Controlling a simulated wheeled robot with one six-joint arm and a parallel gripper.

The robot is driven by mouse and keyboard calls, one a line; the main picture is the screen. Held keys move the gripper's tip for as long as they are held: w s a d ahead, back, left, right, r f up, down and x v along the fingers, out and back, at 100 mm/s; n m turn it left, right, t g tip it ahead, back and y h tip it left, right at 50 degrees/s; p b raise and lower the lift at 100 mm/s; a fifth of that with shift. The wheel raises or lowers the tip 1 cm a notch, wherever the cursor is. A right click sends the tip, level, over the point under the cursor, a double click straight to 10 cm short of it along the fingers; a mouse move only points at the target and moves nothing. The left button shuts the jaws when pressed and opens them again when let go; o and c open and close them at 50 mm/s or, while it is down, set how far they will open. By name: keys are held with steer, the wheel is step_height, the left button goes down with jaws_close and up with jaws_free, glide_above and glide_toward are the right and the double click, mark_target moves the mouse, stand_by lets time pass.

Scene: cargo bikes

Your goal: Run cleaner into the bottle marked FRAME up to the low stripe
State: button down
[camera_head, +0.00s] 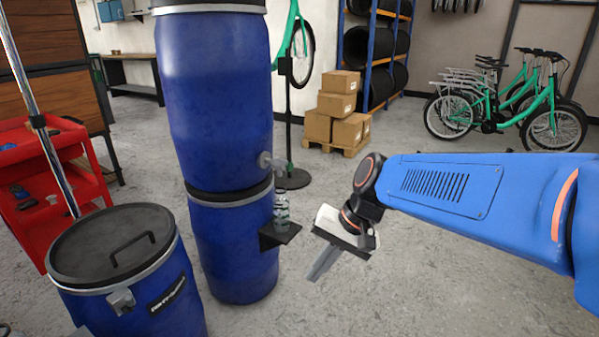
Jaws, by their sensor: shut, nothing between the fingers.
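A small clear bottle (281,214) stands upright on a dark shelf (284,236) fixed to the side of the lower blue drum. Its label and any stripes are too small to read, and I cannot tell its fill level. A tap (268,161) sticks out of the upper blue drum (215,100), above the bottle. I cannot tell whether the tap is open or shut. My gripper (318,272) is shut and empty, pointing down and left. It is to the right of the shelf and lower in the picture, apart from the bottle and tap.
A lidded blue drum (180,290) stands at the front left, beside a red cart (30,215). A black stand base (292,180) is behind the tap. Cardboard boxes (340,105) on a pallet and green bikes (505,105) are further back.

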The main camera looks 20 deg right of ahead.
steer(key=w+d+r+m+t+y, duration=0.25)
steer(key=w+m+y, duration=0.45)
steer(key=w+m, duration=0.65)
steer(key=w+d+m+t+h, duration=0.1)
steer(key=w+d+m+t, duration=0.7)
steer(key=w+d, duration=0.8)
steer(key=d+t, duration=0.2)
steer(key=shift+w+d+m, duration=0.15)
steer(key=shift+d+m, duration=0.15)
steer(key=shift+m, duration=0.05)
glide_toward(291, 168)
steer(key=x, duration=0.4)
steer(key=shift+w+a, duration=0.25)
steer(key=shift+w, duration=0.05)
steer(key=shift+x, duration=0.85)
steer(key=shift+d+r, duration=0.1)
